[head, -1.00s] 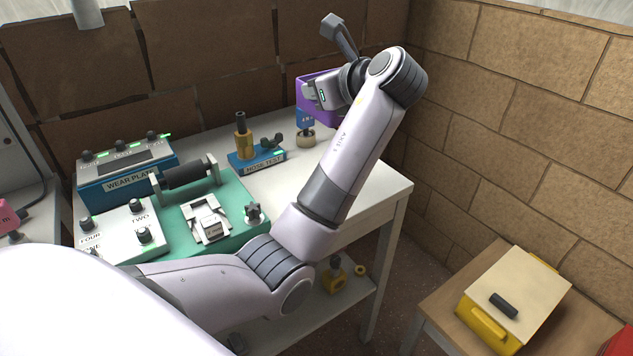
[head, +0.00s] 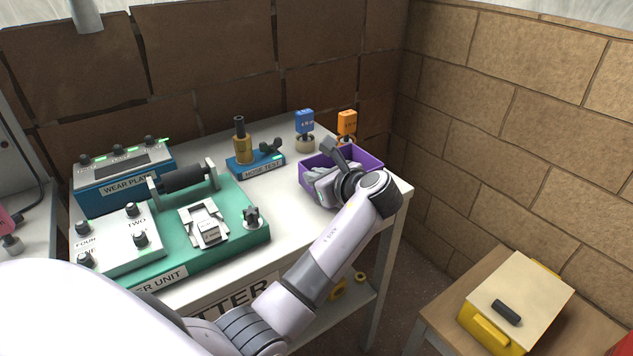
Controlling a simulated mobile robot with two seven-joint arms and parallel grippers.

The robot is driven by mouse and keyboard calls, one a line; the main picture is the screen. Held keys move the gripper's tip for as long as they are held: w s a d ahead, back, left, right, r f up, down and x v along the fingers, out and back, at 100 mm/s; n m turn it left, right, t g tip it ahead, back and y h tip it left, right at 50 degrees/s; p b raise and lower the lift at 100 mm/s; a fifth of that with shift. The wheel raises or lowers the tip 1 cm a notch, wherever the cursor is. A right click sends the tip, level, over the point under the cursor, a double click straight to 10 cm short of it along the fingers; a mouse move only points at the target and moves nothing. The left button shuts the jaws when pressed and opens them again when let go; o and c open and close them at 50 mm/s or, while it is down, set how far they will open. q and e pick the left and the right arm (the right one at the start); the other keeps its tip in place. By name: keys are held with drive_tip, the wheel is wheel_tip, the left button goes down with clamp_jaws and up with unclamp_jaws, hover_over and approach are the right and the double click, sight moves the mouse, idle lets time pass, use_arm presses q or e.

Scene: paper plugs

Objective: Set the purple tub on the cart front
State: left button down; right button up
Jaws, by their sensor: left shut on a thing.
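The purple tub (head: 366,159) is at the right end of the white cart top (head: 282,207), close to its right edge. My left gripper (head: 325,183) is shut on the tub's near side and covers much of its front wall. The tub looks roughly level, with its open top facing up. I cannot tell whether its base touches the cart top. My right gripper is not in view.
Behind the tub stand a blue-topped plug (head: 305,121) and an orange-topped plug (head: 347,122). A blue nose test block (head: 257,164) and a green unit (head: 235,235) stand to the left. Bare cart top lies between the green unit and the tub.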

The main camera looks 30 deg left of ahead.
use_arm(q)
drive_tip(key=shift+f, duration=0.4)
drive_tip(key=c, duration=1.6)
unclamp_jaws()
drive_tip(key=shift+f, duration=0.2)
drive_tip(key=shift+c, duration=0.2)
drive_tip(key=o, duration=0.4)
